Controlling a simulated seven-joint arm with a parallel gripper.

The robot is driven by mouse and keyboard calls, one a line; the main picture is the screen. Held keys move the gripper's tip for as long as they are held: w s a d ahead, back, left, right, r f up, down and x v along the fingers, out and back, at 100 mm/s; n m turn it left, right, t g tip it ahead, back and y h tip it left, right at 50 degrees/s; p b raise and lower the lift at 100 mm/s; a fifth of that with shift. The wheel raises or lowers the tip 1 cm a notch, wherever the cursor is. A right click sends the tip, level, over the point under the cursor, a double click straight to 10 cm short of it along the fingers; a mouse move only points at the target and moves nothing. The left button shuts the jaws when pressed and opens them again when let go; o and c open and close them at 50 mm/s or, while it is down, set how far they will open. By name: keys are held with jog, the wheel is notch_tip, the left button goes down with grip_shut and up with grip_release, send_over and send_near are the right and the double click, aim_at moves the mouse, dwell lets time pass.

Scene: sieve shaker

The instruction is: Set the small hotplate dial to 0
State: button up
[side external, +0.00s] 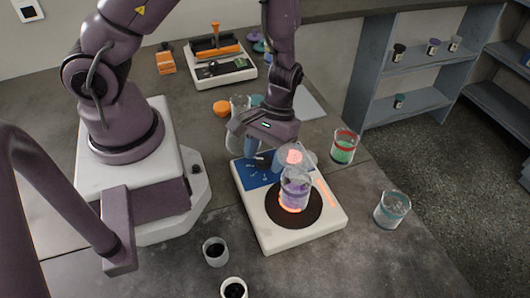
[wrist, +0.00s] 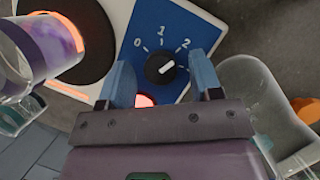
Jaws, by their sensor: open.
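The small hotplate (side external: 325,217) is white with a blue dial panel (wrist: 148,22). The black dial (wrist: 160,69) sits on that panel, with 0, 1 and 2 readable around it. Its white mark points right and slightly up, nearest the 2 of the numbers I can see. My gripper (wrist: 159,62) is open, with one blue finger on each side of the dial and gaps between. In the side view my gripper (side external: 263,158) is low over the panel and hides most of the dial. A red light (wrist: 145,100) glows below the dial.
A beaker of purple liquid (side external: 295,191) stands on the glowing round plate, close to my gripper. A flask (side external: 236,123) stands behind, a green-filled beaker (side external: 343,147) and another beaker (side external: 391,210) to the right. Two small cups (side external: 215,251) stand in front. The front right table is clear.

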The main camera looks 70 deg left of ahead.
jog(key=c, duration=0.9)
jog(key=shift+n, duration=0.4)
jog(key=n+h, duration=0.1)
jog(key=n, duration=0.2)
jog(key=shift+a+t, duration=0.1)
jog(key=shift+t, duration=0.3)
jog(key=n+t, duration=0.1)
jog(key=n, duration=0.2)
jog(key=shift+s+n+h, duration=0.1)
jog(key=shift+n+h, duration=0.3)
jog(key=n+t, duration=0.2)
jog(key=n, duration=0.3)
jog(key=shift+s, duration=0.15)
jog(key=shift+n+t, duration=0.7)
jog(key=shift+n, duration=0.8)
